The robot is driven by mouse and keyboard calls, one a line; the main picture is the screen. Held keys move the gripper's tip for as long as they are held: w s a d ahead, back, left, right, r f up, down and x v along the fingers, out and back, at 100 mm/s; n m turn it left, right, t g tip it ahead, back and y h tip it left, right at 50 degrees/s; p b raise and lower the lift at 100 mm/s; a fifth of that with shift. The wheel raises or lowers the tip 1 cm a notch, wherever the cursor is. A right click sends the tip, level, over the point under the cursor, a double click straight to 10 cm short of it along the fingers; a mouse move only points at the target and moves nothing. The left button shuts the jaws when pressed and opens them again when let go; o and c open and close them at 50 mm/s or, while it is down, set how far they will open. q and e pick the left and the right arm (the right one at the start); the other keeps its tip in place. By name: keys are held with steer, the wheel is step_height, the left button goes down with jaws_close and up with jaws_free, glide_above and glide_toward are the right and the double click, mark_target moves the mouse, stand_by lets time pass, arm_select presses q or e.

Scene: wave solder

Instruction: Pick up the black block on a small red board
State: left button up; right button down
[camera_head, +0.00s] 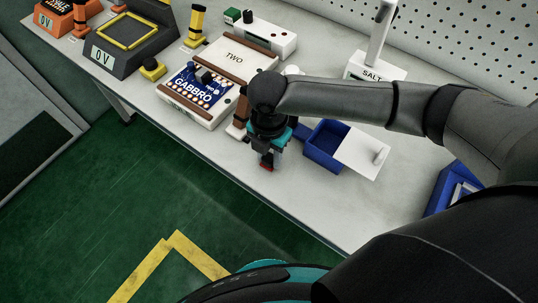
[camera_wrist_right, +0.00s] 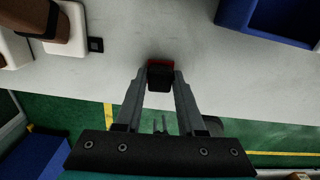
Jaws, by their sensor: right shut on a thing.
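The black block on its small red board (camera_wrist_right: 160,80) sits between the fingertips of my right gripper (camera_wrist_right: 160,76) in the right wrist view. The fingers are shut on it, one on each side. The red edge shows beyond the black part. In the head view my right gripper (camera_head: 268,158) points down near the table's front edge, with a bit of red board (camera_head: 267,168) at its tips. I cannot tell whether the board touches the table. My left gripper is not in view.
A blue bin (camera_head: 324,146) with a white lid (camera_head: 364,152) stands right of the gripper. A blue GABBRO board (camera_head: 192,88) on a white fixture and a white block marked TWO (camera_head: 236,58) are to the left. A SALT box (camera_head: 374,70) is behind. Table front is bare.

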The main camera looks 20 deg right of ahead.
mark_target(269, 157)
step_height(269, 157, up, 20)
steer(key=p, duration=0.4)
steer(key=shift+f+p, duration=0.2)
steer(key=shift+p, duration=0.2)
